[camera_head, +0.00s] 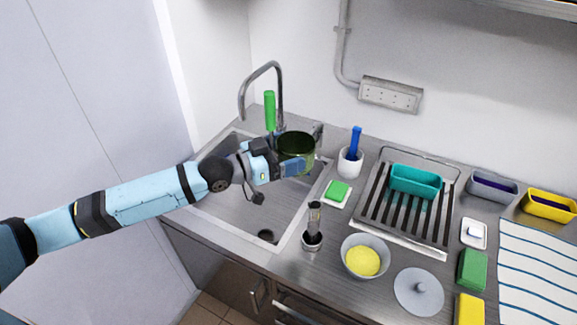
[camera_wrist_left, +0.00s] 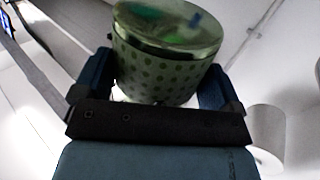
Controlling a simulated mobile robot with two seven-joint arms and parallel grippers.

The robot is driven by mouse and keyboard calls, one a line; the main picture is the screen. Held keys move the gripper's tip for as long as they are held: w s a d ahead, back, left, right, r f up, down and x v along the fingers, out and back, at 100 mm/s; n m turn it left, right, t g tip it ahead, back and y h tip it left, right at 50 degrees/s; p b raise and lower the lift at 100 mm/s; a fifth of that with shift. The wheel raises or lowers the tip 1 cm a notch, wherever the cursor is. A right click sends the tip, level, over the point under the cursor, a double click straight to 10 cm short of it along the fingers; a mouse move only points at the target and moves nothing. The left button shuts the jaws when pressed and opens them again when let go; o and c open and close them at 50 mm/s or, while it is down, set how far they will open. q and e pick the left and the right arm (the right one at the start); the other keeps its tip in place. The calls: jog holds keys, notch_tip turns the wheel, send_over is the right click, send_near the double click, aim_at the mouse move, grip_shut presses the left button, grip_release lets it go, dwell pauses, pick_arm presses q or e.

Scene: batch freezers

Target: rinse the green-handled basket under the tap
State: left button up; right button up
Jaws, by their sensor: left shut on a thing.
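The basket (camera_head: 297,149) is a round, olive-green vessel over the right side of the sink (camera_head: 234,208), near its back right corner. In the left wrist view the basket (camera_wrist_left: 160,70) has a dotted wall and sits between both fingers, its rim tilted. A bright green upright handle (camera_head: 269,111) shows above it to the left; where it joins the basket is hidden. My left gripper (camera_head: 289,164) is shut on the basket's body. The tap (camera_head: 280,92) rises behind, its spout end to the left of the basket. No water stream shows. My right gripper is out of view.
A white cup with a blue-handled tool (camera_head: 349,161), a green sponge (camera_head: 337,191) and a dark upright cylinder (camera_head: 313,222) stand right of the sink. Farther right are a rack (camera_head: 401,235) with a teal tub and a bowl (camera_head: 364,253). The sink basin's left part is clear.

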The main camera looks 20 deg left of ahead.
pick_arm(q)
jog(key=shift+w+a+f+n+t+y+b, duration=0.35)
jog(key=shift+w+f+n+y, duration=0.1)
jog(key=shift+w, duration=0.1)
jog(key=shift+w+a+f+n+t+y+b, duration=0.25)
jog(key=shift+w+f+n+t+y, duration=0.1)
jog(key=shift+w+f, duration=0.15)
jog(key=s+a+f+n+t+y+b, duration=0.25)
jog(key=a+f+n+y, duration=0.35)
jog(key=a+f, duration=0.8)
jog(key=w+a+f+b, duration=0.1)
jog(key=w+a+b, duration=0.3)
jog(key=w, duration=0.2)
jog(key=w+a+f+m+y+b, duration=0.1)
jog(key=w+a+b, duration=0.3)
jog(key=w, duration=0.3)
jog(key=shift+t+b, duration=0.35)
jog(key=shift+b, duration=0.25)
jog(key=s+d+p, duration=0.3)
jog(key=s, duration=0.4)
jog(key=shift+d+p, duration=0.35)
jog(key=shift+d, duration=0.05)
